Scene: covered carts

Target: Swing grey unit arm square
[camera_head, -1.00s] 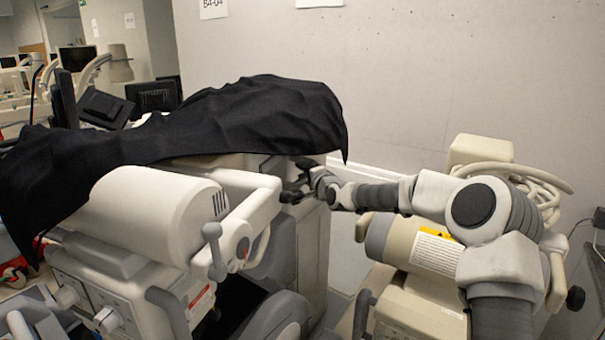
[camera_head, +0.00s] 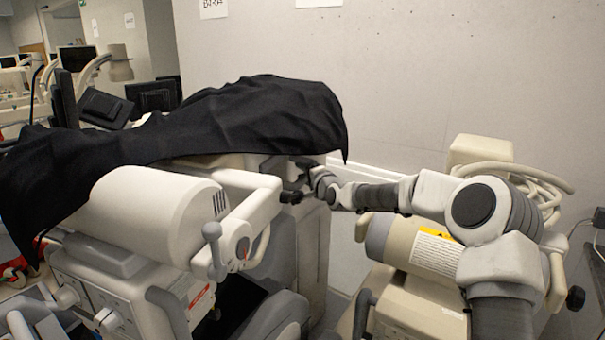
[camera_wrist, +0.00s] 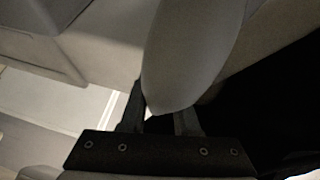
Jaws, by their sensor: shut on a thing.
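The grey unit (camera_head: 155,205) is a pale grey cart-mounted machine at left centre, partly under a black cover. My gripper (camera_head: 300,178) is at the unit's far right side, beside this knob and below the cover's edge. In the wrist view, my gripper (camera_wrist: 161,112) is shut on a smooth, rounded grey arm piece (camera_wrist: 193,50) that rises between its fingers. The head view is too small to show the exact grip, and the cover hides the unit's top.
The black cover (camera_head: 240,115) hangs close above my gripper. A beige machine (camera_head: 425,245) with a coiled hose (camera_head: 525,180) stands below and behind my arm. A bare wall (camera_head: 430,80) closes the back. A narrow floor gap (camera_head: 345,255) lies between the machines.

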